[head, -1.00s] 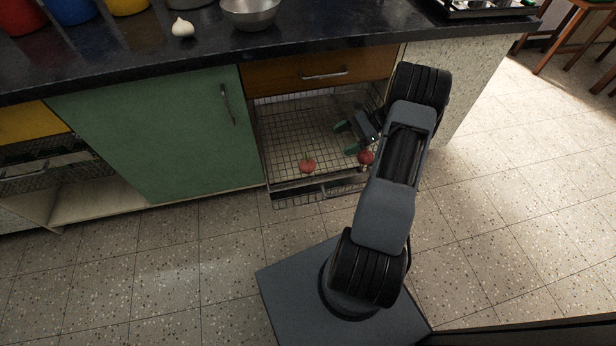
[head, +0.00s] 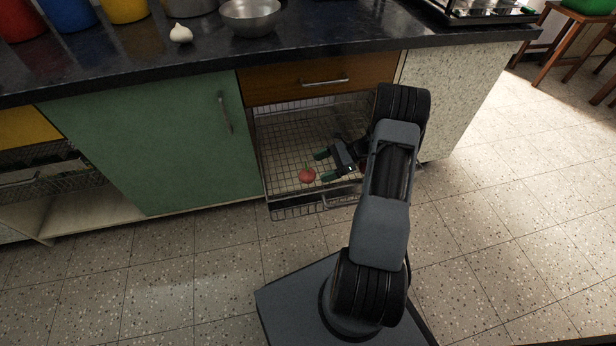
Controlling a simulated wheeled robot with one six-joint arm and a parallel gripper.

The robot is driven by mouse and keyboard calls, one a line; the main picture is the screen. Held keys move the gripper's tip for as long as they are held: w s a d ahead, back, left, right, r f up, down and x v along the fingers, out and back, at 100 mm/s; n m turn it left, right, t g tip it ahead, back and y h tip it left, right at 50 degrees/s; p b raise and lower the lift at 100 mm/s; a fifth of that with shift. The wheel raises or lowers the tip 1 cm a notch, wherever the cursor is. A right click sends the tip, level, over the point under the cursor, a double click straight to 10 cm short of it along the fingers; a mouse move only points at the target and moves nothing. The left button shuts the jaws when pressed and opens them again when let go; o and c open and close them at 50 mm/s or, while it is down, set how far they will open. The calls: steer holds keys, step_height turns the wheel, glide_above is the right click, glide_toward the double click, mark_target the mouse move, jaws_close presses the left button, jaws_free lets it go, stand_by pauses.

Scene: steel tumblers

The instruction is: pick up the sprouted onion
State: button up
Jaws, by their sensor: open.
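My gripper (head: 324,166) is open and empty, low at the pulled-out wire basket (head: 285,130), its fingers pointing left. A small pinkish-red round thing (head: 307,176) lies near the basket's front, just left of the fingertips and apart from them. A white bulb with a pointed tip (head: 181,34) stands on the dark counter.
A steel bowl (head: 251,17) stands on the counter (head: 130,60) right of the white bulb. An orange drawer (head: 310,78) closes off the space above the basket. A green cabinet door (head: 150,140) is at its left. The floor in front is clear.

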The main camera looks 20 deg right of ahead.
mark_target(312, 172)
steer(key=b+x, duration=0.1)
steer(key=x, duration=0.2)
steer(key=shift+s+a+f+b, duration=0.1)
steer(key=shift+a+f+b, duration=0.05)
steer(key=shift+f+b, duration=0.25)
steer(key=shift+a+f, duration=0.2)
steer(key=shift+a, duration=0.3)
steer(key=c, duration=0.9)
